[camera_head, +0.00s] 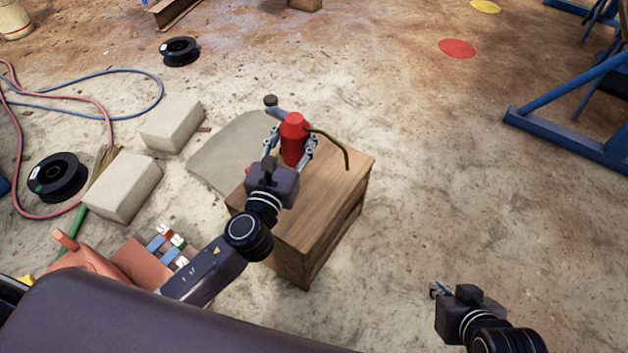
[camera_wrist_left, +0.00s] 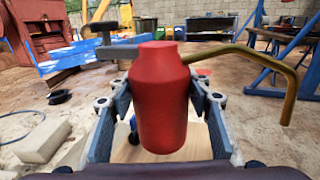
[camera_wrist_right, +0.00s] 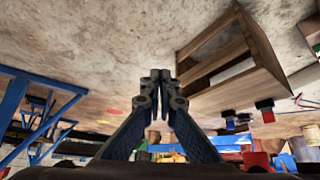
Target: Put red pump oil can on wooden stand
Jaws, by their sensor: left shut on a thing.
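The red pump oil can (camera_head: 293,140) has a bent brass-coloured spout and a grey pump lever. My left gripper (camera_head: 289,147) is shut on its body, with one finger on each side. The can is upright over the top of the wooden stand (camera_head: 335,175). In the left wrist view the can (camera_wrist_left: 160,100) fills the middle, with pale wood below it; I cannot tell whether its base touches the wood. My right gripper (camera_head: 439,290) is empty, low and right of the stand. In the right wrist view its fingertips (camera_wrist_right: 155,75) are together.
Pale blocks (camera_head: 124,187), a black spool (camera_head: 57,178) and hoses lie on the ground to the left. An orange tool carrier (camera_head: 130,262) is at lower left. A blue metal frame (camera_head: 570,137) is at right. The ground right of the stand is clear.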

